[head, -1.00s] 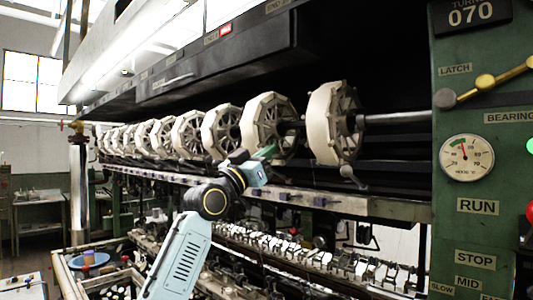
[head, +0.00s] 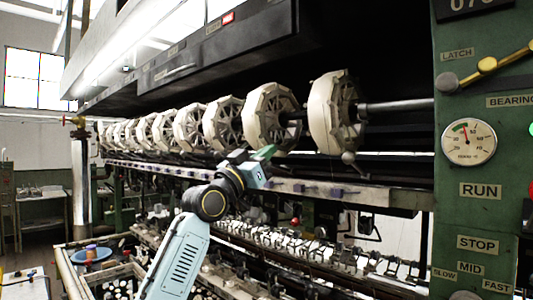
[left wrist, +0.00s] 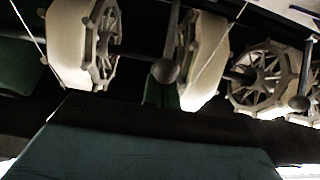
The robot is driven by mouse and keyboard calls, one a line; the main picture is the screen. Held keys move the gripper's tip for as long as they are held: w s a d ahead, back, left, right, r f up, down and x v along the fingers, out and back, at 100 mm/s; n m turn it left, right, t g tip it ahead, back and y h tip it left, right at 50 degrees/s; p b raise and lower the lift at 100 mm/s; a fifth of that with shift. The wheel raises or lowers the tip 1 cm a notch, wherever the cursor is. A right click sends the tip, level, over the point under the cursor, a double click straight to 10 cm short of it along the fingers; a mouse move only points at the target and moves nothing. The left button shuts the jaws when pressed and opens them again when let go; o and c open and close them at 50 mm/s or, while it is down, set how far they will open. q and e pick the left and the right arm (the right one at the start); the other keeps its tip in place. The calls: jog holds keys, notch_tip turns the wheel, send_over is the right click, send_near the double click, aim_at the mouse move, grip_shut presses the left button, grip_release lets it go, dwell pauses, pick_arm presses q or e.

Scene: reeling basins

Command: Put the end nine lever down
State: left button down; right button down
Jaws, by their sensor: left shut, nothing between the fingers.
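My left gripper (head: 266,153) is shut and empty, in front of the row of reels near the second reel from the right. In the left wrist view its green fingertips (left wrist: 162,98) show just below and behind a ball-ended lever (left wrist: 166,70), which hangs down between two reels. I cannot tell whether they touch. Another ball-ended lever (left wrist: 300,102) hangs farther right. In the head view a lever with a round knob (head: 348,157) hangs by the rightmost reel. No number is readable on the levers, so I cannot tell which is end nine. My right gripper is not in view.
Pale many-sided reels (head: 336,110) run along a shaft. A rail (head: 330,193) with small purple parts lies below them, and a dark hood (head: 220,50) hangs above. A green control panel (head: 478,150) stands at the right. A tray with a blue dish (head: 90,255) is at lower left.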

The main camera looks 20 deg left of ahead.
pick_arm(q)
jog(key=shift+f, duration=0.1)
jog(key=shift+f+b, duration=0.7)
jog(key=shift+f, duration=0.3)
jog(key=shift+r+p, duration=0.75)
jog(key=shift+r, duration=0.1)
jog(key=b+v, duration=0.8)
jog(key=v, duration=0.8)
jog(key=shift+b, duration=0.3)
jog(key=shift+s+a, duration=0.1)
